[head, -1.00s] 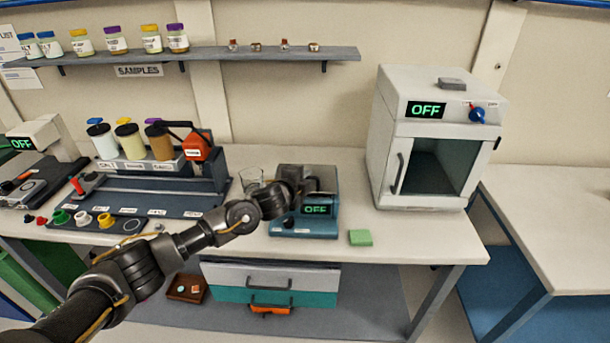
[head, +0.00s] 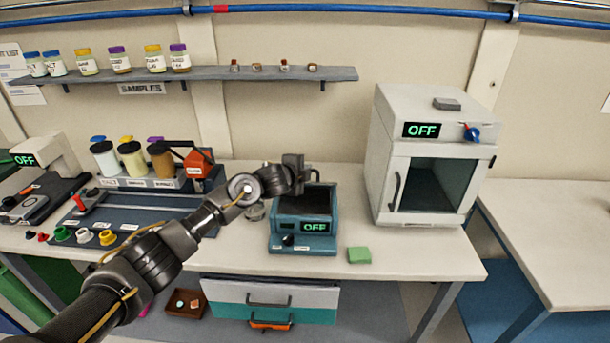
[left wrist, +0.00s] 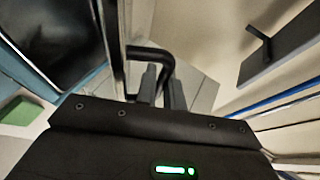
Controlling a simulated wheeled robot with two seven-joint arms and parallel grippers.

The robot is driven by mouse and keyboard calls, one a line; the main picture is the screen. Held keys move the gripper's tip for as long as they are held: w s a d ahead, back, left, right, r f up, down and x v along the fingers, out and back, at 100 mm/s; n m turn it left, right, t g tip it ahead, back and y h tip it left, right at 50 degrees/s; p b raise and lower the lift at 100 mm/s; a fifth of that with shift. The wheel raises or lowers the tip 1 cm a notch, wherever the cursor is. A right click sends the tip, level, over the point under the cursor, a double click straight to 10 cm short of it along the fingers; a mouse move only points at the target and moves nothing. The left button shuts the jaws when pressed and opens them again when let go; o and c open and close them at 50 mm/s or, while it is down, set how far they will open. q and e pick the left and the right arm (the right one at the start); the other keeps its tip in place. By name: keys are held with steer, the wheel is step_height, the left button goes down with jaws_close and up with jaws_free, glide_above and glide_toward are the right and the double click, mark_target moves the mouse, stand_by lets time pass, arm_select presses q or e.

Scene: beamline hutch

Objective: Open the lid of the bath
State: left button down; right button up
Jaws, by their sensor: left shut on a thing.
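The bath (head: 291,246) is a teal box with a green OFF display and a dark knob on its front. Its dark inside (head: 315,203) shows in the head view. My left gripper (head: 296,172) is above the back of the bath. In the left wrist view my left gripper (left wrist: 162,88) is shut on the bent black lid handle (left wrist: 150,54). The lid (left wrist: 112,40) shows there nearly edge-on, raised, with the dark bath interior (left wrist: 60,35) to its left. In the head view the gripper and arm hide much of the lid. My right gripper is not in view.
A green block (head: 359,256) lies right of the bath. A white oven (head: 437,150) with an OFF display stands further right. A glass beaker (head: 255,212) is left of the bath, partly behind my arm. A bottle rack (head: 150,184) stands further left. A shelf (head: 225,74) runs above.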

arm_select(q)
steer(key=c, duration=1.8)
jaws_free()
steer(key=shift+s+a+r, duration=0.2)
steer(key=shift+s, duration=0.35)
steer(key=b+v, duration=0.1)
steer(key=v, duration=0.8)
steer(key=shift+s+r, duration=0.2)
steer(key=shift+s, duration=0.05)
steer(key=shift+a, duration=0.1)
